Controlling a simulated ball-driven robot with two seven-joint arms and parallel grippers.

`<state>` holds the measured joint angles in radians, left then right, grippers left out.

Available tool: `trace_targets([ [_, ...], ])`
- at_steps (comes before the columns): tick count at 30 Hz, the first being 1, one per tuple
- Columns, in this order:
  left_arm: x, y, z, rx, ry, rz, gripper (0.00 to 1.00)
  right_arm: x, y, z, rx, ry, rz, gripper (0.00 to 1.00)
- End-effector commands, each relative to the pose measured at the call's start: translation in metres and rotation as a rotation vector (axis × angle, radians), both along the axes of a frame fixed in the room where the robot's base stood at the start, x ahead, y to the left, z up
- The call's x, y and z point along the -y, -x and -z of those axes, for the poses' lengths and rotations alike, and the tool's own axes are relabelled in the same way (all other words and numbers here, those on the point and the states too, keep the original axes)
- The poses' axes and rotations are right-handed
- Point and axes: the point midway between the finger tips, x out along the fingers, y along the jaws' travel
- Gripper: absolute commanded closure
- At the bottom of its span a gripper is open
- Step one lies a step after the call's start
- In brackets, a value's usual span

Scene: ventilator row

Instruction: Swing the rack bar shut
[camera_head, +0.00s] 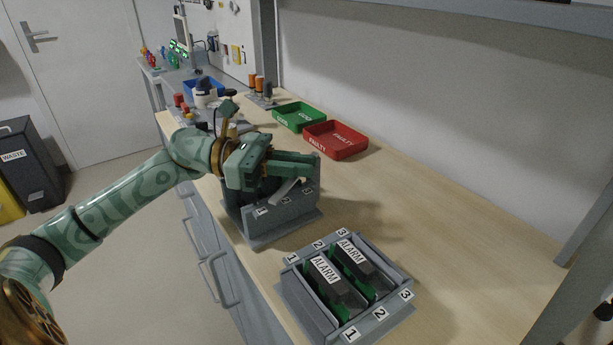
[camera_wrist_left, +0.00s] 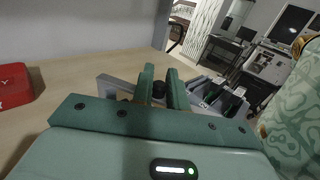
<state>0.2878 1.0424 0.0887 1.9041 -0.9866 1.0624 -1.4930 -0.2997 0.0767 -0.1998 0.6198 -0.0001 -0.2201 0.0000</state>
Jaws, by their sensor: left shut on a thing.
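A grey rack (camera_head: 285,220) with numbered labels stands on the bench, below my left gripper. My left gripper (camera_head: 306,165) reaches over its top from the left and hides much of it. In the left wrist view the two green fingers (camera_wrist_left: 159,82) are closed around a small dark knob (camera_wrist_left: 158,91), which appears to belong to the rack bar. A pale strip (camera_head: 287,188) shows under the gripper in the head view, slanting across the rack; I take it as part of the bar. How far the bar is swung is hidden. My right gripper is in neither view.
A second grey holder (camera_head: 390,320) with two ALARM modules (camera_head: 325,270) stands nearer on the bench. A red FAULTY tray (camera_head: 336,140) and a green tray (camera_head: 299,117) lie behind the rack. The bench to the right is clear up to the wall.

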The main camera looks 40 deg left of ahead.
Motion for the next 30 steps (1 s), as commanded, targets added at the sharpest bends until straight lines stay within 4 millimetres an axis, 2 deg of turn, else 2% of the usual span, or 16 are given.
trace_targets([
  [15, -0.002, 0.000, 0.000, 0.000, -0.001, 0.015, 1.00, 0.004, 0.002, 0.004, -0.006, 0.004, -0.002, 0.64],
  [16, -0.002, 0.000, 0.000, 0.000, -0.001, 0.015, 0.76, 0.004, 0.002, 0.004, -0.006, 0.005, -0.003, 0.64],
  [17, -0.002, 0.000, 0.000, 0.000, -0.001, 0.015, 0.68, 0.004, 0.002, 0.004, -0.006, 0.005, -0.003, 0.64],
  [18, -0.002, 0.000, 0.000, 0.000, -0.001, 0.015, 0.66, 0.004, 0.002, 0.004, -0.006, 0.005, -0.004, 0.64],
  [26, -0.002, 0.000, 0.000, 0.000, -0.001, 0.015, 0.66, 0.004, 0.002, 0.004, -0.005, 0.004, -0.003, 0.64],
  [30, -0.013, 0.005, 0.000, -0.003, -0.001, 0.014, 0.66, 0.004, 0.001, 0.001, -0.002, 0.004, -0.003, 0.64],
])
